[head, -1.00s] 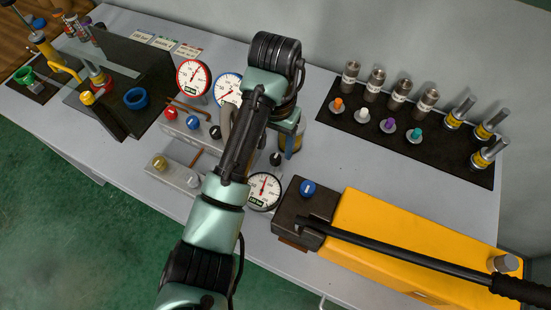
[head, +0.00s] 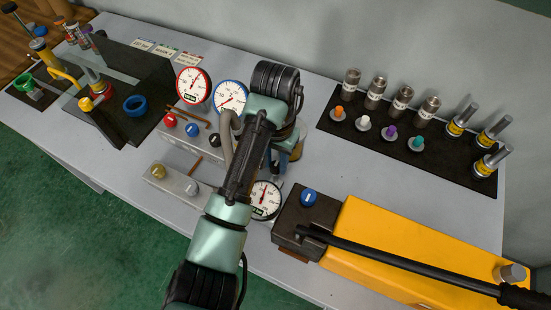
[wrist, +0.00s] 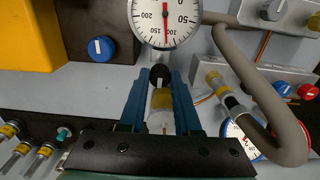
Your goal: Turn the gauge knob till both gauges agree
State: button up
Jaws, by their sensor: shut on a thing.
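A yellow pump (head: 390,250) with a long black handle and blue knob (head: 308,198) stands right of the gauge. A grey hose (wrist: 260,85) loops close to my gripper. Red (head: 171,120), blue and black knobs sit on a grey block. A dark mat (head: 440,165) holds cylinders.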

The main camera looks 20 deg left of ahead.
jog(key=shift+r+p, duration=0.1)
jog(key=shift+p, duration=0.2)
grip_shut()
jog(key=shift+n+p, duration=0.6)
jog(key=shift+n, duration=0.1)
jog(key=shift+d+r+n+p, duration=0.1)
jog(key=shift+n+p, duration=1)
jog(key=shift+p, duration=0.05)
jog(key=shift+n+p, duration=1.45)
jog(key=shift+n, duration=0.65)
jog(key=o, duration=1)
grip_release()
jog(key=shift+f, duration=0.2)
jog(key=shift+c, duration=0.2)
